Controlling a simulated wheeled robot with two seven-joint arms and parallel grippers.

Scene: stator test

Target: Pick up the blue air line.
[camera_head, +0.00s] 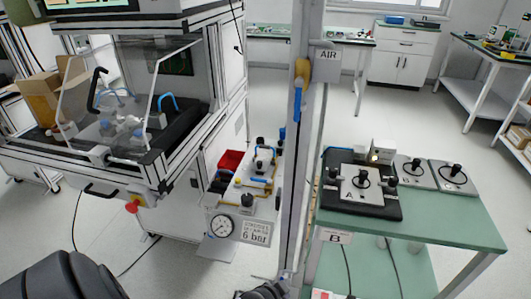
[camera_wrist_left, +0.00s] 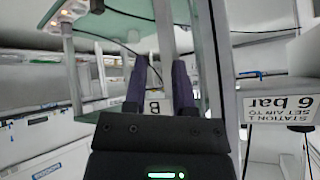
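A blue line (camera_head: 297,103) hangs on the upright post below a yellow fitting, under the AIR sign (camera_head: 328,54). A short blue piece (camera_head: 282,134) shows lower beside the post; I cannot tell if they join. My left gripper (camera_wrist_left: 159,62) is open in the left wrist view, its two dark fingers apart with nothing held between them. The B sign shows beyond them. In the head view a dark part, probably this gripper, shows at the bottom edge, well below the blue line. My right gripper is not in view.
The upright post (camera_head: 300,180) stands between the left machine and the green table (camera_head: 440,228). The table bears a black fixture (camera_head: 335,196) and grey plates. Open floor lies behind.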

